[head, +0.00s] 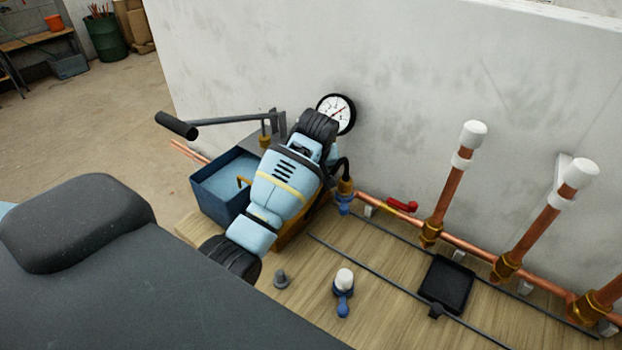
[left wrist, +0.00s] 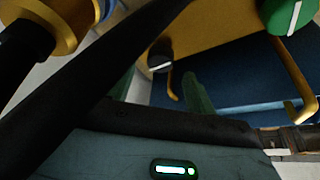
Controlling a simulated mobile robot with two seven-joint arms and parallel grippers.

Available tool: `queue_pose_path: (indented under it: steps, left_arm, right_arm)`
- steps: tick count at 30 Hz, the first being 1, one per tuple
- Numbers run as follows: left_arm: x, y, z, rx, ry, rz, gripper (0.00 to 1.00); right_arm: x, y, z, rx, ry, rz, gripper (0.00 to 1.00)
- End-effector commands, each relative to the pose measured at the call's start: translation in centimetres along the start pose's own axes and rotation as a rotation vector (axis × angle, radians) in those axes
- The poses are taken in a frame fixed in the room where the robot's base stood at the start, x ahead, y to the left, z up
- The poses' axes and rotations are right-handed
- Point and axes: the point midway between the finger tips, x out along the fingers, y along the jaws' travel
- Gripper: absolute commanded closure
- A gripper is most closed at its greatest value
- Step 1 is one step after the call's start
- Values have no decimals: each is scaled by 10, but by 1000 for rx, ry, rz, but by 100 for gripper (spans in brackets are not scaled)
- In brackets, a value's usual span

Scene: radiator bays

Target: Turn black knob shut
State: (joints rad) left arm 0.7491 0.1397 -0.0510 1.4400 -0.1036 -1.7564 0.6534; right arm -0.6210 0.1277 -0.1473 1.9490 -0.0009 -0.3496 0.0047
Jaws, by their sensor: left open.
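A black knob (left wrist: 160,55) with a white line across its face is in the left wrist view, on an ochre panel. In the head view the knob is not visible; my blue and black left arm covers that area. My left gripper (left wrist: 158,92) shows only in part in the left wrist view, open, below the knob and seemingly apart from it. Its tips are dark and hard to make out. No right gripper is in view.
A green knob (left wrist: 285,14) sits right of the black one. The head view shows a blue box (head: 222,190), a gauge (head: 337,112), a red-handled valve (head: 402,205), a copper pipe (head: 455,242) and a black tray (head: 447,283). A long lever (head: 225,120) sticks out left.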

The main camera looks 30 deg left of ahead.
Motion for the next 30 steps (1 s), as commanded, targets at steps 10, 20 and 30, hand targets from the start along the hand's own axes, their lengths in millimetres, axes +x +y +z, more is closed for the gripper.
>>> queue_pose_path:
  steps: [10,20,30]
  left_arm:
    - [36,0,-1,-1,1,-1,44]
    - [39,0,0,-1,2,0,44]
    - [39,0,0,-1,2,0,89]
  right_arm:
    - [1,1,-6,-2,12,1,42]
    - [1,1,-6,-2,13,1,42]
    - [1,1,-7,-2,14,1,42]
